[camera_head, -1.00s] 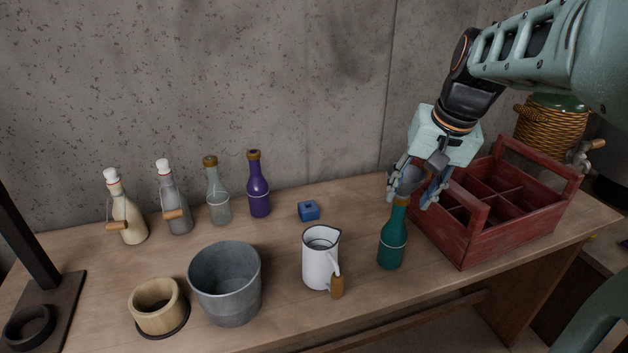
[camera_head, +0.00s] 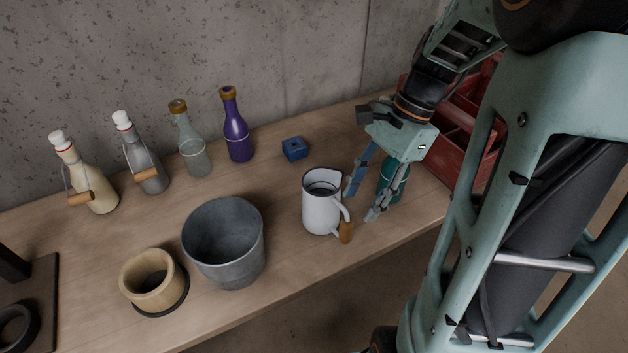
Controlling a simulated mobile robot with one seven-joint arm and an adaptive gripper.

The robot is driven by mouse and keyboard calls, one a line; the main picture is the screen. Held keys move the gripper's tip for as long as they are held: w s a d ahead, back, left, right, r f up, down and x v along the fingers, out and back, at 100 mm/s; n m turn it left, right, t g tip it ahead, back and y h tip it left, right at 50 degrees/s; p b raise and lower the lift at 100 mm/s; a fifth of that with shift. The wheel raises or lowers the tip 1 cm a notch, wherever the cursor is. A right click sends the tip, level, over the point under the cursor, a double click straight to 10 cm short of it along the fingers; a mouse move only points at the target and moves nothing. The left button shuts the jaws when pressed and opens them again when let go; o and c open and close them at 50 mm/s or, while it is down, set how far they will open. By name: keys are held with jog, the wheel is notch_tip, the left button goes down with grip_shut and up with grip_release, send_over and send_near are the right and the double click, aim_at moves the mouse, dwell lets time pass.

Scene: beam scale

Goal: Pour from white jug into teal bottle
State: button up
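The white jug (camera_head: 318,207) stands upright on the table, with a dark rim and a wooden grip on its handle (camera_head: 346,229) at the lower right. Its inside looks grey. The teal bottle (camera_head: 400,187) stands right of the jug, and my gripper hides its top and much of its body. My gripper (camera_head: 359,205) points down between jug and bottle. Its two fingers are spread apart, with the tips close to the right of the jug's handle. I see nothing between them. I cannot tell whether a finger touches the handle.
A grey bucket (camera_head: 225,270) and a wooden ring-shaped holder (camera_head: 150,288) stand left of the jug. Two stoppered bottles, a clear bottle (camera_head: 194,155) and a purple bottle (camera_head: 237,140) line the back. A blue block (camera_head: 294,149) lies behind the jug. A red crate (camera_head: 478,103) stands at right.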

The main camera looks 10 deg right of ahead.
aim_at(346, 232)
jog(key=x, duration=0.9)
jog(key=shift+f+b, duration=0.35)
jog(key=shift+f, duration=0.05)
grip_shut()
jog(key=shift+r, duration=0.1)
